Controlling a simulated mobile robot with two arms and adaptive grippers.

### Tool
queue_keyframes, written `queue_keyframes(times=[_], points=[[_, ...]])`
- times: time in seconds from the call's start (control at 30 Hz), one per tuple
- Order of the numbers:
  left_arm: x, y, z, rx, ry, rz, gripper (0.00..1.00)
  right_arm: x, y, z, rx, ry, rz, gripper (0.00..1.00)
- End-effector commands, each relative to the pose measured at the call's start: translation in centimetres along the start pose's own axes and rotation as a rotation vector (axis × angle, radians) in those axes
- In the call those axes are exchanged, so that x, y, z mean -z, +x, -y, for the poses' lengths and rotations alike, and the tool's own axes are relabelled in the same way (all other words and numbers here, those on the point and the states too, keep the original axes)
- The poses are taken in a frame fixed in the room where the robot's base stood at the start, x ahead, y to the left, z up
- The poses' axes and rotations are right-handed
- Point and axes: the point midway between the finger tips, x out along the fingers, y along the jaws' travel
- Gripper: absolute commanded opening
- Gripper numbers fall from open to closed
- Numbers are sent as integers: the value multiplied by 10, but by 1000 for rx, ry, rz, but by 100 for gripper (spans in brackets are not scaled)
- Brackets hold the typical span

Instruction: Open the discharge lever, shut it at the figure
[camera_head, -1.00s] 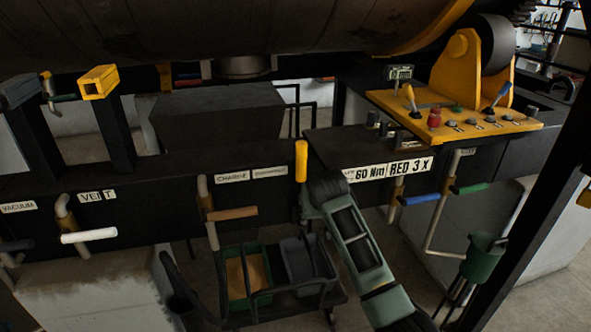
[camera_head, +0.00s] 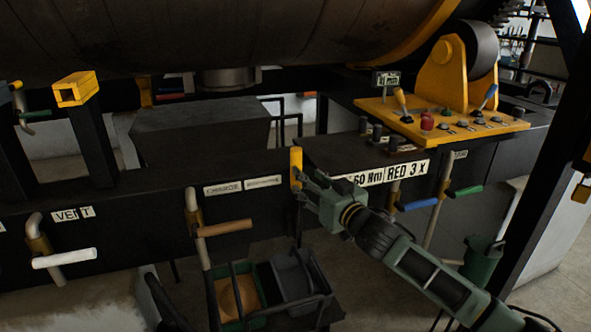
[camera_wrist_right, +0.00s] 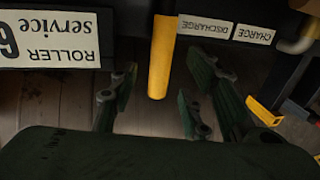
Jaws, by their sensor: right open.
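The yellow discharge lever (camera_head: 296,165) hangs upright on the front of the dark beam, just right of two small labels. In the right wrist view the lever (camera_wrist_right: 161,62) hangs between the finger lines, near the DISCHARGE label (camera_wrist_right: 210,27). My right gripper (camera_head: 303,184) is at the lever's lower end. In the wrist view its fingers (camera_wrist_right: 156,98) are apart, one on each side of the lever, with no clear contact. A small display (camera_head: 386,78) stands at the back of the yellow console; its figure is too small to read. My left gripper is out of view.
A brown-handled lever (camera_head: 224,228) and a white-handled one (camera_head: 64,258) are to the left, blue (camera_head: 417,204) and green (camera_head: 465,191) ones to the right. The yellow console (camera_head: 445,117) is behind. A cart with a green bin (camera_head: 217,296) stands below the beam.

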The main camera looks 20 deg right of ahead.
Motion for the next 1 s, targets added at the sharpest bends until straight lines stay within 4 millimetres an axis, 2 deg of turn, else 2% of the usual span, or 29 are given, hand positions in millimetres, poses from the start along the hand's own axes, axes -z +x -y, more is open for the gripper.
queue_keyframes(times=[0.3,0.5,0.87,1.0], points=[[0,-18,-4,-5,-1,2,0,3,47,1,-1,-1,0,43],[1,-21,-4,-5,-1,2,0,2,65,0,-1,0,0,43],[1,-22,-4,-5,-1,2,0,0,70,0,-1,-2,1,43],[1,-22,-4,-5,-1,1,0,0,70,0,-2,-2,1,33]])
